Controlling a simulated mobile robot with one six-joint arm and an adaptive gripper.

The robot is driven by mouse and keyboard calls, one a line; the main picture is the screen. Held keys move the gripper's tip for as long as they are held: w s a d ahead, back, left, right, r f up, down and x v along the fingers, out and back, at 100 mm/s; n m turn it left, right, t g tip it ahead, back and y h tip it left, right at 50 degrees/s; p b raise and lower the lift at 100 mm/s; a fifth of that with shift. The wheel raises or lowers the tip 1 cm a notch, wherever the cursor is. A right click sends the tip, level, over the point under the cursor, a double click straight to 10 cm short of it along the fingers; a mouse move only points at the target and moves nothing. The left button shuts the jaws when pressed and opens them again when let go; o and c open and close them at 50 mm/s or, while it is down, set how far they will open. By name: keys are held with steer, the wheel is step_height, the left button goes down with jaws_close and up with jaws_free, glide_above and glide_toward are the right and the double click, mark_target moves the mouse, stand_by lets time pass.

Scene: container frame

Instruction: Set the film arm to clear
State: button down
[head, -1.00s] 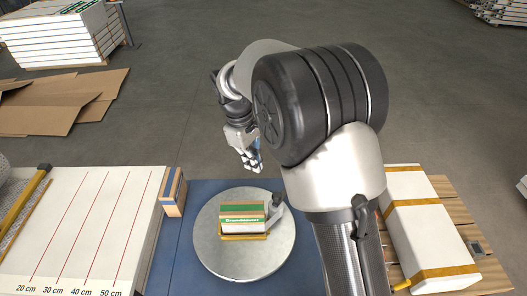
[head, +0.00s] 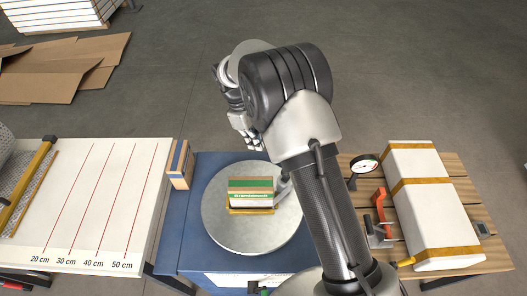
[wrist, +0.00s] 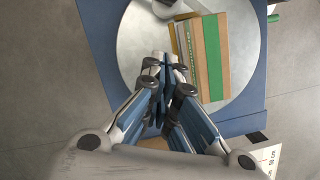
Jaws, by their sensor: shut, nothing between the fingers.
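My gripper (head: 255,145) is shut and empty, beyond the far edge of the round grey turntable (head: 222,225). The stack (head: 251,186), brown, green and white, sits on the turntable. A pale grey curved piece (head: 283,186) stands at the stack's right and may be the film arm; my arm partly hides it. A pale grey part also shows at the top of the wrist view (wrist: 168,7). Contact with my fingers cannot be told.
The turntable is on a blue table (head: 185,235). A wooden block (head: 180,168) stands at its left, near a white board with red length lines (head: 85,220). At right are a round gauge (head: 364,166), a red-handled clamp (head: 380,210) and a long white strapped package (head: 425,190).

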steer(key=s+d+f+b, duration=0.2)
steer(key=d+f, duration=0.3)
steer(key=f, duration=0.3)
steer(key=shift+s+d+f, duration=0.25)
steer(key=shift+d+f, duration=0.05)
steer(key=shift+f, duration=0.05)
steer(key=shift+d, duration=0.1)
